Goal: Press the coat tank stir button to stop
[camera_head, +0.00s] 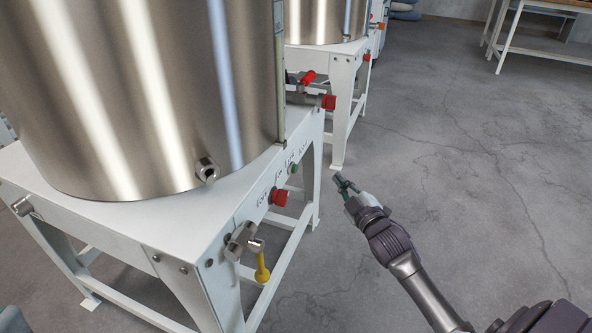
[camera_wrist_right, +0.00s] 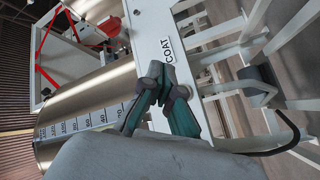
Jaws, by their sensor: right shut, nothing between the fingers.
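In the head view a large steel tank (camera_head: 130,90) stands on a white frame (camera_head: 150,222). A red button (camera_head: 279,196) and a smaller green button (camera_head: 293,168) sit on the frame's right side, near small dark lettering that I cannot read surely. My right gripper (camera_head: 341,182) is shut and empty, to the right of both buttons and apart from them, over the floor. In the right wrist view a COAT label (camera_wrist_right: 166,50) shows on a white beam just beyond the fingertips of the right gripper (camera_wrist_right: 158,73). No button shows clearly there. My left gripper is out of view.
A valve with a yellow handle (camera_head: 262,268) sticks out at the frame's near corner. A red-handled valve (camera_head: 308,78) and a red knob (camera_head: 329,102) stick out farther back. A second tank (camera_head: 322,20) stands behind. Open grey floor lies to the right.

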